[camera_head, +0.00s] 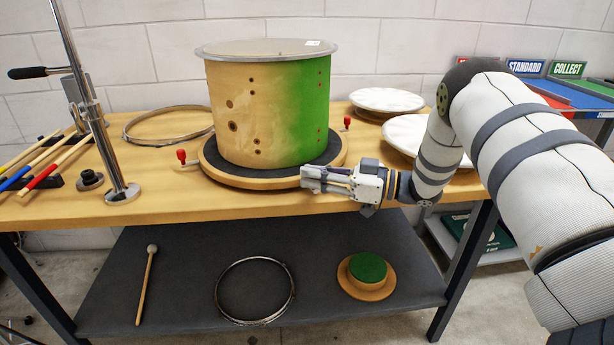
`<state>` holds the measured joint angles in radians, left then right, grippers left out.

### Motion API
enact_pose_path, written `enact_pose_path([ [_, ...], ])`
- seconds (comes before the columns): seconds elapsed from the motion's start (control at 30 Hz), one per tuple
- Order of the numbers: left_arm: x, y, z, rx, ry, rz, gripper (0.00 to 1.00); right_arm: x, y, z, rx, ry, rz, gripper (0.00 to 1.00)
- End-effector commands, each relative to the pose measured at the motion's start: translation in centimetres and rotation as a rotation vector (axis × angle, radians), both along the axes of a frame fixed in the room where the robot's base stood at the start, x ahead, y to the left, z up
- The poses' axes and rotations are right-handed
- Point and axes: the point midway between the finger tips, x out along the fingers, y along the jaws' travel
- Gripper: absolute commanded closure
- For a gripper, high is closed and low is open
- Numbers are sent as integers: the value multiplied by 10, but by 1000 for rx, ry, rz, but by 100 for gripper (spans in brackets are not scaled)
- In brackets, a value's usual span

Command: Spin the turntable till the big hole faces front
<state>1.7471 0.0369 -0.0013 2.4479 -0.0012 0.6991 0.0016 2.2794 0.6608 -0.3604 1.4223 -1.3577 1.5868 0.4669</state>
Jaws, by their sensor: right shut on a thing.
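A wooden drum shell (240,120), tan on the left and green on the right, stands upright on the round turntable (252,182) with a dark top and wooden rim. Several holes of differing size show in its wall; the largest-looking one (232,126) is on the tan part, left of the middle. A red knob (181,156) stands at the turntable's left, and another red knob (347,122) at its right. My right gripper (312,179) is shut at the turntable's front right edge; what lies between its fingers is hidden. My left gripper is not in view.
A metal stand (104,140) and drumsticks (42,165) are at the left of the bench. A hoop (135,138) lies behind. White round drumheads (388,99) lie at the right, near my right arm. The lower shelf holds a mallet, a hoop and a green-topped disc.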

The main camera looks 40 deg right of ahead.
Motion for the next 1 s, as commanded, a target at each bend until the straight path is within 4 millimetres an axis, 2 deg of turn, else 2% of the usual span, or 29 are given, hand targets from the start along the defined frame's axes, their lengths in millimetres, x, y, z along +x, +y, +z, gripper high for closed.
enact_pose_path([
  [0.3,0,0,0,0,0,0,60,-1,-14,-1,-3,1,-7,100],
  [0.83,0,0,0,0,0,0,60,-1,-17,0,-3,-1,-7,100],
  [0.87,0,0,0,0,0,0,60,-1,-17,0,-3,-1,-7,82],
  [0.9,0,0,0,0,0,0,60,-1,-17,0,-3,-1,-6,72],
  [0.93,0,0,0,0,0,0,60,-1,-16,0,-3,-1,-6,66],
  [1.0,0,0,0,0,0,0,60,-1,-16,0,-3,-1,-5,64],
])
